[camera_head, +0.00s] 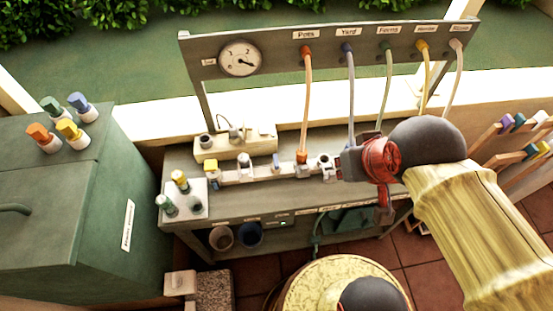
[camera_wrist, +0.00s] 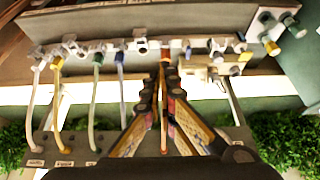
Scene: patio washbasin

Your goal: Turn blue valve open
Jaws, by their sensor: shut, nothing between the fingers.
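A small blue-marked fitting (camera_head: 277,161) sits on the pipe row along the bench, left of the orange hose end. In the wrist view it shows as a blue spot (camera_wrist: 188,51), right of the fingertips. A blue hose (camera_head: 350,95) runs down from the "Yard" label and passes behind my gripper; it also shows in the wrist view (camera_wrist: 121,85). My gripper (camera_wrist: 163,80) points at the pipe row, shut and empty, with the orange hose behind its fingers. In the head view my gripper (camera_head: 345,165) is at the row's right end, its fingertips hard to make out.
A labelled board (camera_head: 330,48) with a gauge (camera_head: 240,58) and several hoses stands behind the bench (camera_head: 235,205). A white block (camera_head: 236,143) and a plate (camera_head: 182,197) with capped fittings lie on the bench. A green cabinet (camera_head: 60,210) holds several coloured caps at left.

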